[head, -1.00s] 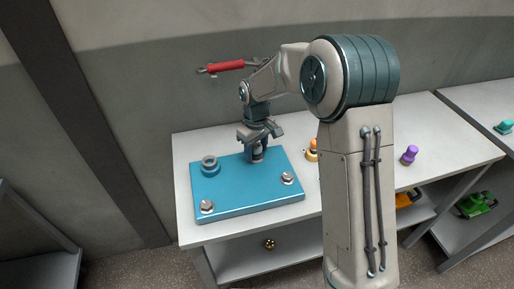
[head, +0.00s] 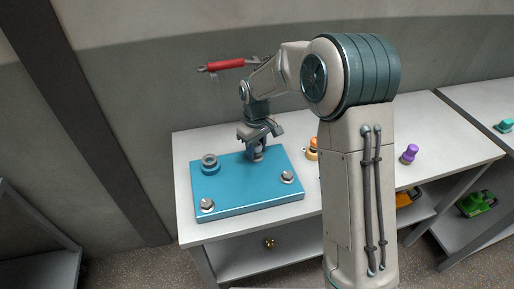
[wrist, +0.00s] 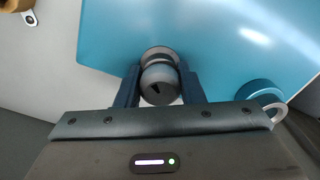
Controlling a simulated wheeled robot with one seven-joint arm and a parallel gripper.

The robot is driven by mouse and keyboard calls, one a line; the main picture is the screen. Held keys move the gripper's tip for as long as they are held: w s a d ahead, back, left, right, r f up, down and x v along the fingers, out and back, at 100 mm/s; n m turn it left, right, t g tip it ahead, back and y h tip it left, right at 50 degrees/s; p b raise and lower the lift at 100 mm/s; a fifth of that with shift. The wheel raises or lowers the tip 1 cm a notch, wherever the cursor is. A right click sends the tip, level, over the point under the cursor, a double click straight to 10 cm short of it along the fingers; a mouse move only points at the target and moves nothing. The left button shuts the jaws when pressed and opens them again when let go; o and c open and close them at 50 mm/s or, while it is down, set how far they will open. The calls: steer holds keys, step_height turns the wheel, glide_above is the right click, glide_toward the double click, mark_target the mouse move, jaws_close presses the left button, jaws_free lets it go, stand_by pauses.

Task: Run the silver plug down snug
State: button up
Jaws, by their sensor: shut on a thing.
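The silver plug (wrist: 160,76) has a rounded grey head with a black mark, and sits between the two dark fingers of my gripper (wrist: 160,90) in the wrist view. A pale ring shows just beyond its head, over the edge area of the blue plate (wrist: 215,45). In the head view my gripper (head: 257,150) points down at the back right part of the blue plate (head: 240,198). It is shut on the plug, which is mostly hidden there. I cannot tell whether the plug is fully seated.
A blue raised ring (head: 210,164) stands at the plate's back left. Bolts sit at the front left (head: 207,205) and right (head: 287,177). An orange object (head: 312,148) and a purple one (head: 409,154) stand to the right. A red-handled tool (head: 226,65) is behind.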

steer(key=shift+m, duration=0.9)
steer(key=shift+m+b, duration=0.3)
steer(key=shift+m, duration=0.6)
steer(key=shift+m, duration=0.8)
steer(key=shift+m, duration=0.9)
